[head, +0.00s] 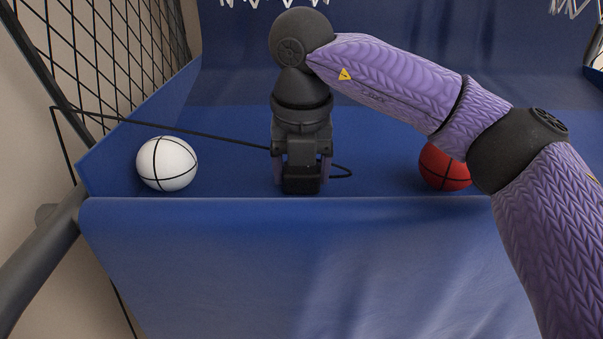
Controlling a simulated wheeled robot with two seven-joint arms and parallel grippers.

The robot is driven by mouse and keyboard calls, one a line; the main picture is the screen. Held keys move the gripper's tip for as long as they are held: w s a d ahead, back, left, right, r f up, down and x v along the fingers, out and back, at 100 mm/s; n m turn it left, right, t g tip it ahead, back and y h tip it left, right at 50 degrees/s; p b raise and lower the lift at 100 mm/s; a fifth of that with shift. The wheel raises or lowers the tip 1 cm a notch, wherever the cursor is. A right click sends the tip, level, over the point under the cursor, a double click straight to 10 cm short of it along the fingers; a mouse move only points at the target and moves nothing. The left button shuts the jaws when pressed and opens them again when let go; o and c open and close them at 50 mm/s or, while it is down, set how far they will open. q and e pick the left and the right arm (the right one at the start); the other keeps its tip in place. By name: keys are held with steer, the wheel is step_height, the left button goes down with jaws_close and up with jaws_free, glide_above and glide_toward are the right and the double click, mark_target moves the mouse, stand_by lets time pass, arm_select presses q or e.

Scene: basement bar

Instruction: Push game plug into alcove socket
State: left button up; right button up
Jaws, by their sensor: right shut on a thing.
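My right gripper (302,184) reaches down over the front of the blue basketball game and is shut on the black game plug (302,179), which is mostly hidden between the fingers. A thin black cable (200,131) runs from the left frame to the gripper, and a small loop of it shows just right of the fingers. The alcove socket is not visible. My left gripper is not in view.
A white ball (167,163) lies left of the gripper and a red ball (444,168) right of it, partly behind my right arm. The raised blue front edge (400,203) crosses below them. Black netting (120,45) stands at the left.

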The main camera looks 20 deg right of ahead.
step_height(320, 180, up, 10)
steer(key=shift+r, duration=0.1)
stand_by(0.5)
